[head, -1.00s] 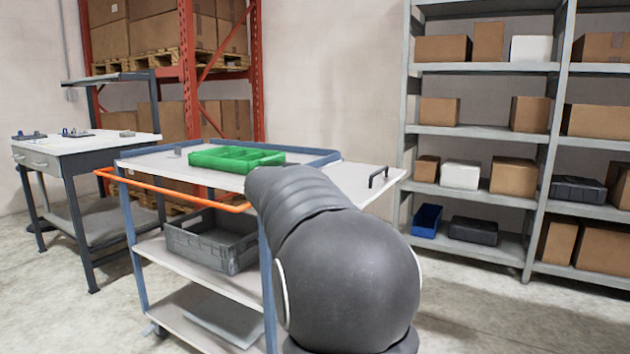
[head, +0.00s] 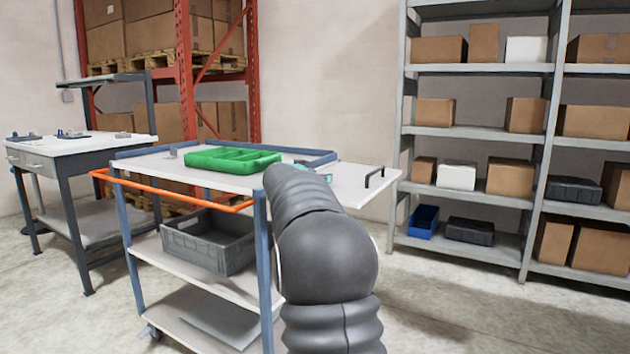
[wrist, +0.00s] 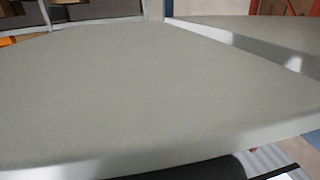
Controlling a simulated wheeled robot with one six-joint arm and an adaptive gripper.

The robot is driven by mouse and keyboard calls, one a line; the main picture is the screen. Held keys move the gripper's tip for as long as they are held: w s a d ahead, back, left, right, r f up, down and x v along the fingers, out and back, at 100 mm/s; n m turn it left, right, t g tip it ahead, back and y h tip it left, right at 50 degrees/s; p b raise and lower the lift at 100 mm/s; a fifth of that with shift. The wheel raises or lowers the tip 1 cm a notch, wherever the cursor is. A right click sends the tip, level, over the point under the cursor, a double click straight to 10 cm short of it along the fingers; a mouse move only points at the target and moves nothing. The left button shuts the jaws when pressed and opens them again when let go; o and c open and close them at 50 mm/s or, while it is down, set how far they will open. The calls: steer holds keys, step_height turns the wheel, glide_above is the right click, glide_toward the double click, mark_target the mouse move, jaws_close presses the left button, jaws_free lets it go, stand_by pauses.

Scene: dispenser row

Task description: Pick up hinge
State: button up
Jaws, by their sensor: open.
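No hinge can be made out for certain. A small grey metal piece (head: 171,152) stands on the far left part of the cart top, left of the green tray (head: 232,159); it is too small to tell whether it is the hinge. My arm (head: 325,250) reaches up from the bottom over the front of the cart. My gripper is hidden behind the arm in the head view, and no fingers can be made out in the wrist view. The wrist view shows a bare pale surface (wrist: 150,95) close up.
A workbench (head: 85,145) with small parts stands left. Shelves (head: 475,131) with boxes stand right.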

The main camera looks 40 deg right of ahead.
steer(key=c, duration=1.3)
steer(key=shift+r, duration=0.1)
